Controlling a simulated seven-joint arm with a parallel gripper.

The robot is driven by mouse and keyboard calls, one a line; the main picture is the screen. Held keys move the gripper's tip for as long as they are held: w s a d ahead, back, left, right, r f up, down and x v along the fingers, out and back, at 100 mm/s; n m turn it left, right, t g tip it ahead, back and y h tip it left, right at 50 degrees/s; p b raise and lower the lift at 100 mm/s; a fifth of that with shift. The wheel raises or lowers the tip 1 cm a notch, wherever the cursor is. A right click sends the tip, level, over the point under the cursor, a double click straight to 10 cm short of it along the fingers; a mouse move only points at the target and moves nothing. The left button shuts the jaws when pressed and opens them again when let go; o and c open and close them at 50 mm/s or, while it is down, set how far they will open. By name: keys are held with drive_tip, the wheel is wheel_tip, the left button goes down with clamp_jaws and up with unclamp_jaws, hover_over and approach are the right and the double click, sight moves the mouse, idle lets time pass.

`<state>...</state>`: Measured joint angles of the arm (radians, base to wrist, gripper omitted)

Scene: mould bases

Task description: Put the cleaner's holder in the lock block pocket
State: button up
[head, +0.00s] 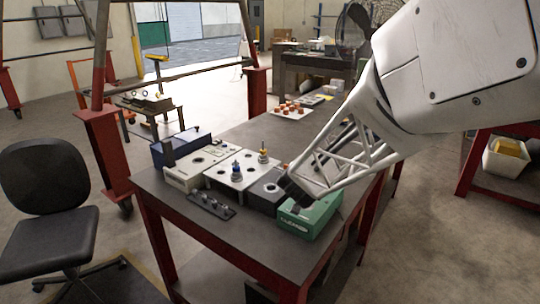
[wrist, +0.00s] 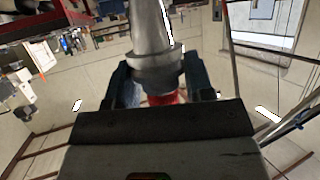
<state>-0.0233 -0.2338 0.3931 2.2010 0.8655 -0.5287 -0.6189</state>
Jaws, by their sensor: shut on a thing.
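My gripper (wrist: 163,88) is shut on a tool holder (wrist: 150,35) with a grey metal taper, a wide collar and a red part between the fingers. In the wrist view the taper points up and away from the gripper. In the head view my gripper (head: 287,187) is low over the right end of the row of blocks, and the held holder cannot be made out. A dark grey block (head: 262,199) with a round hole stands there, partly behind my gripper; it looks like the lock block. A green block (head: 305,222) stands right beside it. Contact cannot be told.
A pale plate (head: 222,172) carries holders with blue (head: 236,168) and yellow (head: 263,154) parts. A pale block with a hole (head: 186,180) and a blue box (head: 182,147) stand left. A dark rack (head: 212,206) lies in front. The table's front right (head: 265,253) is bare.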

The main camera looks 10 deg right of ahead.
drive_tip(key=shift+w, duration=0.1)
drive_tip(key=w+a+r, duration=0.3)
drive_tip(key=w+a, duration=0.6)
drive_tip(key=w, duration=0.1)
drive_tip(key=shift+w+a, duration=0.25)
drive_tip(key=shift+w, duration=0.1)
drive_tip(key=shift+f, duration=0.25)
idle(0.5)
drive_tip(key=shift+f, duration=5.9)
drive_tip(key=o, duration=1.3)
drive_tip(key=shift+f, duration=0.15)
drive_tip(key=shift+o, duration=0.2)
drive_tip(key=shift+s, duration=0.15)
drive_tip(key=v, duration=0.7)
drive_tip(key=shift+s+r, duration=0.2)
drive_tip(key=shift+r, duration=0.05)
